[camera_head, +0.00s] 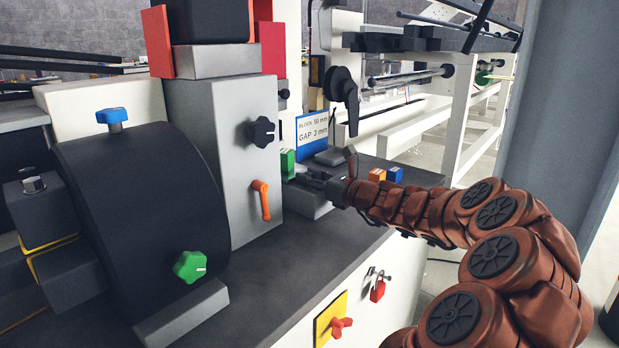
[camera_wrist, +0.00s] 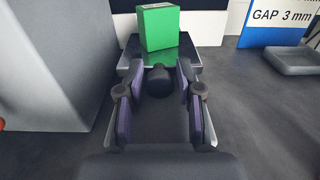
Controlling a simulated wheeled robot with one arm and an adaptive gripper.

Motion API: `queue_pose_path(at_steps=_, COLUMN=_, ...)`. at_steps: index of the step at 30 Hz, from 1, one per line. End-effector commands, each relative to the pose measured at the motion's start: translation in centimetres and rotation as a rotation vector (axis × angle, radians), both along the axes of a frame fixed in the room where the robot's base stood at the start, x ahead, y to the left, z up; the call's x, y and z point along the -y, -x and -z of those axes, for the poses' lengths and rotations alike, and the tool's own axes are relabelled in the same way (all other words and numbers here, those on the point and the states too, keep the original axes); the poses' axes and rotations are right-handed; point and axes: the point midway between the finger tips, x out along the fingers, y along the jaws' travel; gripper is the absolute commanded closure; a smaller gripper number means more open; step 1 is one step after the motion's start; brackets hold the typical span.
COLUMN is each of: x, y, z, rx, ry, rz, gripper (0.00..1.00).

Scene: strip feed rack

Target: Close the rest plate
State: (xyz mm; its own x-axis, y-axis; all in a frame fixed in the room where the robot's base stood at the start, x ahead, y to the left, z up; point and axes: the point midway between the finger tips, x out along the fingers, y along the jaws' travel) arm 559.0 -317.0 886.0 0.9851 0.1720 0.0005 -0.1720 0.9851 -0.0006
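In the wrist view, a flat metal plate (camera_wrist: 129,52), which looks like the rest plate, lies ahead of my gripper (camera_wrist: 161,82). A green block (camera_wrist: 158,27) stands upright at its far end; it also shows in the head view (camera_head: 287,163). A dark round knob (camera_wrist: 159,80) at the near end of the plate lies between my fingertips. The fingers are apart, one on each side of the knob, with small gaps showing. In the head view my gripper (camera_head: 318,180) is small beside the grey machine column, and the plate is mostly hidden.
A grey column (camera_head: 225,150) with an orange lever (camera_head: 261,199) and black knob (camera_head: 262,132) stands left of my gripper. A sign (camera_head: 312,134) reads block 50 mm, gap 3 mm in the head view. Orange (camera_head: 377,175) and blue (camera_head: 395,174) blocks lie right. Dark bench top is clear in front.

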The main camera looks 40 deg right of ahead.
Motion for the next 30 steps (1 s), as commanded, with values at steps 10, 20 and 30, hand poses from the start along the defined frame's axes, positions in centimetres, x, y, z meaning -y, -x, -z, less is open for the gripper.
queue_pose_path(at_steps=10, x=-0.1, y=-0.1, z=0.0, rx=-0.001, ry=0.0, rz=-0.002, gripper=0.48)
queue_pose_path(at_steps=20, x=0.3, y=1.9, z=0.0, rx=0.0, ry=-0.002, rz=0.0, gripper=0.48)
queue_pose_path(at_steps=30, x=1.2, y=6.7, z=-0.1, rx=0.002, ry=0.0, rz=0.001, gripper=0.48)
